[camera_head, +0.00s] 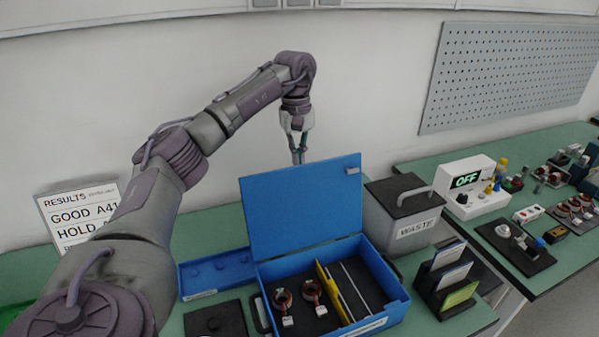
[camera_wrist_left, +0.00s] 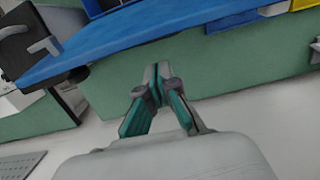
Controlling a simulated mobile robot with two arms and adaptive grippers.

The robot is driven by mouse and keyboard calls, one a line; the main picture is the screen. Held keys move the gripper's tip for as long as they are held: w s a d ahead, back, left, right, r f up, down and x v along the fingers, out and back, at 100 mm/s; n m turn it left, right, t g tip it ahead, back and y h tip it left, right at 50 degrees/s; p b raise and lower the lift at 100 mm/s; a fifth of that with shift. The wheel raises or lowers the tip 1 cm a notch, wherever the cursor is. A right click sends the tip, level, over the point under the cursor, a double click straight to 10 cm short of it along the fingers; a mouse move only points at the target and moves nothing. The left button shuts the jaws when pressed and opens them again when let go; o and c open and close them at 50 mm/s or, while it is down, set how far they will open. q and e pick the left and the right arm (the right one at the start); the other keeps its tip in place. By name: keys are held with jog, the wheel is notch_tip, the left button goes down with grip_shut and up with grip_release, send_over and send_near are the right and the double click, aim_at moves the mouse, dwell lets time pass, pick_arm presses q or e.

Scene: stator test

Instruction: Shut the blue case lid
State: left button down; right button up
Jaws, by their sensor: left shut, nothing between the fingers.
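The blue case (camera_head: 394,311) stands on the green bench with its lid (camera_head: 302,208) raised, close to upright. Inside the case are two stators with copper-red windings (camera_head: 283,297), a yellow divider (camera_head: 333,292) and dark compartments. My left gripper (camera_head: 298,158) points down just behind the top edge of the lid, its fingers shut and empty. In the left wrist view the shut fingers (camera_wrist_left: 160,92) show below the blue lid (camera_wrist_left: 130,38); I cannot tell whether they touch it. My right gripper is not in view.
A grey waste bin (camera_head: 398,215) stands right of the lid. A card rack (camera_head: 447,280) is at the front right. A blue tray (camera_head: 216,272) and a black block (camera_head: 215,319) lie left of the case. A results sign (camera_head: 75,215) stands at the left.

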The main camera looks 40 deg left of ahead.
aim_at(300, 187)
pick_arm(q)
jog(key=f, duration=0.3)
jog(key=f+p, duration=0.1)
jog(key=f, duration=0.4)
jog(key=shift+s+d+f+p, duration=0.25)
jog(key=shift+d+f+p, duration=0.05)
jog(key=shift+d+p, duration=0.1)
jog(key=shift+w, duration=0.1)
